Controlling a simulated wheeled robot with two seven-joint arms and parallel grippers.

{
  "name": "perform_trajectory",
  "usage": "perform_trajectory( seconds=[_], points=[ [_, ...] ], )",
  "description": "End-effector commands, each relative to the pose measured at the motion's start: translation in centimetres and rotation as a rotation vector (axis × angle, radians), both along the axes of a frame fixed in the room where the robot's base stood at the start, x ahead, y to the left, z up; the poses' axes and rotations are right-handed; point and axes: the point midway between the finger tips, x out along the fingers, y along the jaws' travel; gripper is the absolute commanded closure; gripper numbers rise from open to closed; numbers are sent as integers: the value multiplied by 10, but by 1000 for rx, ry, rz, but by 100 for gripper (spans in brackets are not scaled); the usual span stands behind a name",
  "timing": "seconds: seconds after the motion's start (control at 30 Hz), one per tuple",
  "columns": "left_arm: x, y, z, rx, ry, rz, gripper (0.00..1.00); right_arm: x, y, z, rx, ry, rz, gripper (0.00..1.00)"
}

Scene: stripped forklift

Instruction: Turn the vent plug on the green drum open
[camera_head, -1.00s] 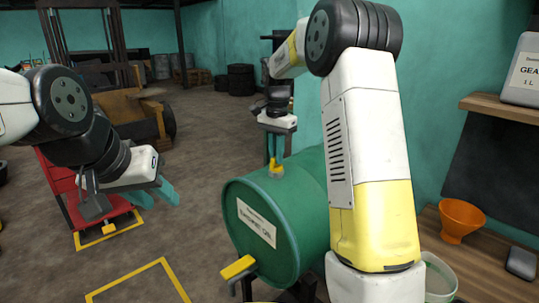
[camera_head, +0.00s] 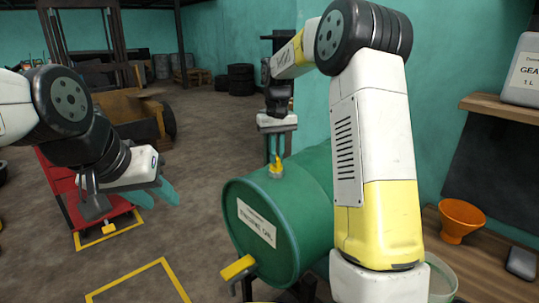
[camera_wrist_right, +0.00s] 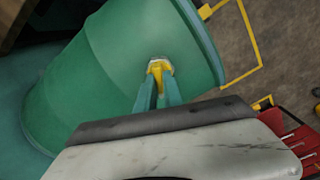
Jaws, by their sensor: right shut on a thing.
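The green drum (camera_head: 300,205) lies on its side in the middle of the head view, a white label on its end. The yellow vent plug (camera_head: 275,163) stands on a pale fitting on top of the drum. My right gripper (camera_head: 276,152) points down from above, its teal fingers shut on the plug. The right wrist view also shows the plug (camera_wrist_right: 157,68) between the fingertips (camera_wrist_right: 158,80). My left gripper (camera_head: 165,192) is away to the left, its teal fingers apart and nothing between them.
A yellow-handled tap (camera_head: 238,267) juts from the drum's lower front. An orange funnel (camera_head: 461,220) stands on the wooden bench at the right, below a shelf with a grey container (camera_head: 522,75). A red cart (camera_head: 75,195) stands at the left. Open floor lies between it and the drum.

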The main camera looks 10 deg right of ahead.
Motion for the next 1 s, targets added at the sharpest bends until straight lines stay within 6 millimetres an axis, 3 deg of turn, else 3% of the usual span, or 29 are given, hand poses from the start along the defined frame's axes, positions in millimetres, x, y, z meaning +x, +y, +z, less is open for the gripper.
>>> perform_trajectory(
  seconds=[0.5, 1.0],
  points=[
    [0, 0, 0, 0, 0, 0, 64, 1, 0, 1, 0, -4, 351, 100],
    [0, 0, 0, 0, 0, 0, 64, 1, 0, 1, -1, -4, 424, 100]
  ],
)
